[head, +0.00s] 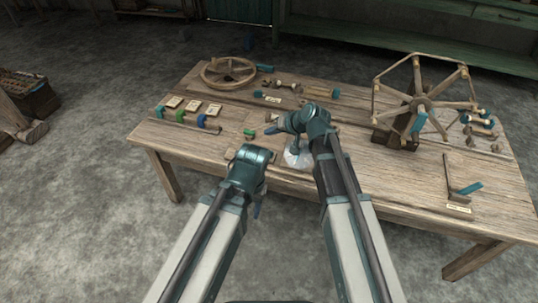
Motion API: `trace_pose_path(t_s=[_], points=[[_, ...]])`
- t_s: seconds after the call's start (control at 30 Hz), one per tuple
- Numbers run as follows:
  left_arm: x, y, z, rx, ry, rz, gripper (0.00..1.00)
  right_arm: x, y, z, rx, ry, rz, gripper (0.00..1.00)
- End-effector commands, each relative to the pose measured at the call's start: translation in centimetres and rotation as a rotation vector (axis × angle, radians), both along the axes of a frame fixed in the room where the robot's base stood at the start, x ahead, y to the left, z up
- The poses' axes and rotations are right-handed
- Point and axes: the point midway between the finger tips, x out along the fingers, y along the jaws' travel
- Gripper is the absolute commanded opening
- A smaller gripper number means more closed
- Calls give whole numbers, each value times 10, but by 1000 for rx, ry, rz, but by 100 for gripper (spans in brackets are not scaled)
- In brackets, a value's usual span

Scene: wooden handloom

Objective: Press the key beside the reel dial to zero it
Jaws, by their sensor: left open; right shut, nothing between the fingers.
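The wooden reel (422,104), a spoked wheel with a teal handle (418,122), stands on a dark block (392,138) at the right of the table. I cannot make out its dial or a key beside it at this size. My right gripper (271,130) is over the middle of the table, left of the reel and well apart from it, its fingers pointing left; it is shut and empty. My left gripper (258,208) hangs at the table's front edge, lower and nearer, open and mostly hidden behind its wrist.
The wooden table (350,215) has bare room at front right. A wooden wheel (228,71) lies at the back left. Tags and coloured spools (181,116) sit at left. A pale clear thing (298,157) is under my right wrist. A teal-handled lever (468,188) stands at right.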

Motion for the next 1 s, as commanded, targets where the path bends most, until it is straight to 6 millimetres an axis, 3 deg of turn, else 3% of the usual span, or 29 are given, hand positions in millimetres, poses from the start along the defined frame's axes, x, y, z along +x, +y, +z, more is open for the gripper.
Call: trace_pose_path(t_s=[0.03, 0.5, 1.0], points=[[0, 0, -11, 0, 0, 0, 50, 0, 0, -11, 0, 0, 0, 0], [0, 1, -70, 5, -2, -1, 50, 0, 0, -70, 0, 0, 0, 0], [1, 1, -74, 7, -2, -2, 50, 0, 0, -74, 0, 0, 0, 0]])
